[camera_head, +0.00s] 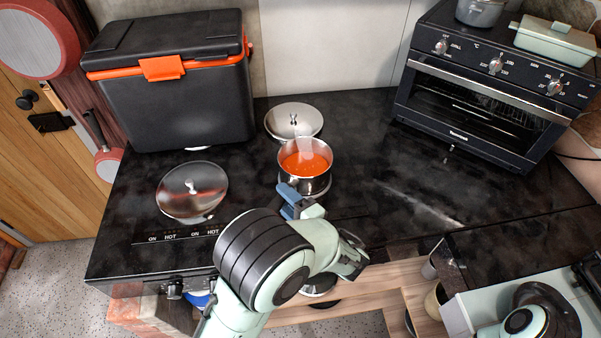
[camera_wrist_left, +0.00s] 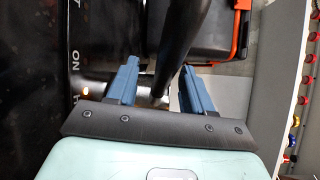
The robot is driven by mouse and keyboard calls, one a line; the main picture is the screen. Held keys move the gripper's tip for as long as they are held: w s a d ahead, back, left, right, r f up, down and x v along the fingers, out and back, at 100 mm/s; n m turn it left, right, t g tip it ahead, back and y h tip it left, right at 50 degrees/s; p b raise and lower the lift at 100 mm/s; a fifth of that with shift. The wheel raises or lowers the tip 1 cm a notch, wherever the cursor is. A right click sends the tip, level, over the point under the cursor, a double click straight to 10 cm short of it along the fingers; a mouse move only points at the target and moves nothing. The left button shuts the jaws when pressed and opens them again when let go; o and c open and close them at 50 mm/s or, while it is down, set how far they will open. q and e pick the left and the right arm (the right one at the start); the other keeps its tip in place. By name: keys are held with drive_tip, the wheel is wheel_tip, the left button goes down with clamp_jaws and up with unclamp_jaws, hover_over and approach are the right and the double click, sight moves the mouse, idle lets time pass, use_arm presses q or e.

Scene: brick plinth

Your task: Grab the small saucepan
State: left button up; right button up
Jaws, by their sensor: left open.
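The small saucepan (camera_head: 318,186) is a steel pot with orange-red soup in it, standing on the dark counter at the middle of the head view. My left gripper (camera_head: 300,203) is at the pot's near side, its blue fingers close to the pot wall. In the left wrist view, the gripper (camera_wrist_left: 160,78) is open, with a dark tapering bar (camera_wrist_left: 182,42) between or just beyond its fingers. The bar looks like the pan's handle, which my gripper and arm hide in the head view. I cannot tell whether the fingers touch it. My right gripper is not in view.
A black cooler (camera_head: 185,100) stands at back left. A toaster oven (camera_head: 480,100) stands at back right. The counter right of the pan is clear.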

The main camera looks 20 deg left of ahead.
use_arm(q)
drive_tip(key=x, duration=0.3)
drive_tip(key=shift+w+a+r+p, duration=0.15)
drive_tip(key=shift+a+p, duration=0.15)
clamp_jaws()
idle(1.2)
